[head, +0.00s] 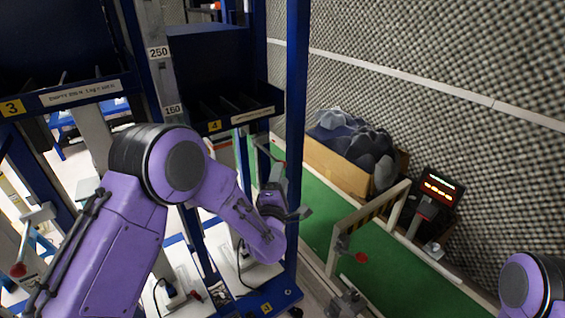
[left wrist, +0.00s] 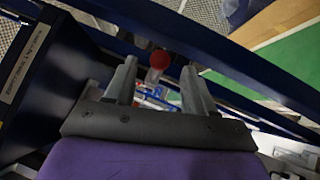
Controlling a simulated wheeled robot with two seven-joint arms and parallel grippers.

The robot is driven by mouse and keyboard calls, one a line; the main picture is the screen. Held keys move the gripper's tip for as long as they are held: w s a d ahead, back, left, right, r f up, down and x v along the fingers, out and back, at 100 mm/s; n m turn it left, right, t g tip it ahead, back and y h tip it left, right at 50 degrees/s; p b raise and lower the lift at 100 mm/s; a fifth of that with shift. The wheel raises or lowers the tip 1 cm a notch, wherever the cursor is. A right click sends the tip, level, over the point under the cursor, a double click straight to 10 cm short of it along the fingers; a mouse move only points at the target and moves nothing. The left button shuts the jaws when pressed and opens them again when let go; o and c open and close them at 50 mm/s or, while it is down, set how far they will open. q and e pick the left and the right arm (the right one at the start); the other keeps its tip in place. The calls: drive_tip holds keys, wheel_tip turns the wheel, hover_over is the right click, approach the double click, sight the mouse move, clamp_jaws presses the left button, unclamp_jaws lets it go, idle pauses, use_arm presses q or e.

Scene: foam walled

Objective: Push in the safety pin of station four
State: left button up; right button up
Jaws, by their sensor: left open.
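Station four bears a yellow 4 label (head: 214,125) on its dark blue shelf edge, and another 4 shows on its blue foot. In the left wrist view, a red ball knob (left wrist: 161,59) on a pale stem shows in the gap between the open fingers (left wrist: 159,75). It looks like the pin's handle; I cannot tell whether the fingers touch it. A small red spot (head: 282,163) by the upper finger may be the same knob. The pin's shaft is hidden. My right gripper is out of view.
The blue upright (head: 297,120) stands close to my left gripper. A cardboard box (head: 335,168) of dark foam and a lit display (head: 440,187) stand by the foam wall. Station three's shelf (head: 85,92) is left.

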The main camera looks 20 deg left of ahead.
sight(268, 152)
use_arm(q)
drive_tip(key=p+x, duration=0.1)
drive_tip(key=x, duration=0.3)
drive_tip(key=shift+f, duration=0.1)
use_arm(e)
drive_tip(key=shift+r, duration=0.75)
use_arm(q)
clamp_jaws()
drive_tip(key=shift+w+a+b, duration=0.2)
drive_tip(key=shift+a+b, duration=0.1)
drive_tip(key=shift+b, duration=0.05)
drive_tip(key=w+a+b, duration=0.3)
drive_tip(key=w+a, duration=0.2)
drive_tip(key=a, duration=0.1)
drive_tip(key=shift+a, duration=0.25)
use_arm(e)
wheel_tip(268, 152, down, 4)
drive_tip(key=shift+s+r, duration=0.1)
